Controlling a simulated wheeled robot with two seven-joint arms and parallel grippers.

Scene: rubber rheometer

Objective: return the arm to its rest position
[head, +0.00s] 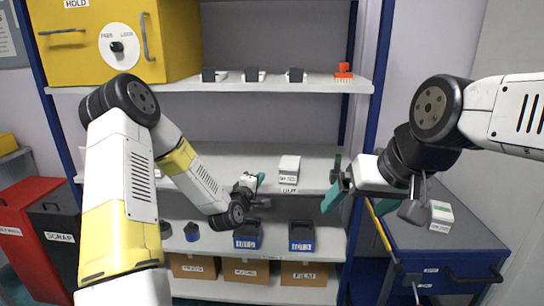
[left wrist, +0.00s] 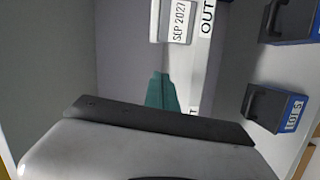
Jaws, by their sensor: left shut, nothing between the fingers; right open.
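My left arm reaches in from the left of the head view, bent at the elbow. Its gripper (head: 260,181) is at the middle shelf, left of a white box labelled OUT below it (head: 289,169). In the left wrist view the teal fingers (left wrist: 161,91) are together with nothing between them, and the white box (left wrist: 175,20) stands beyond them. My right arm comes in from the right. Its gripper (head: 356,228) hangs with its teal fingers spread and empty, in front of the shelf's right post.
The shelf unit (head: 225,88) spans the back. A yellow HOLD cabinet (head: 115,45) is on its top shelf. Blue bins (head: 302,237) and cardboard boxes (head: 247,271) sit lower. A blue cart (head: 450,255) with a white box (head: 441,214) stands right; a red bin (head: 30,220) stands left.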

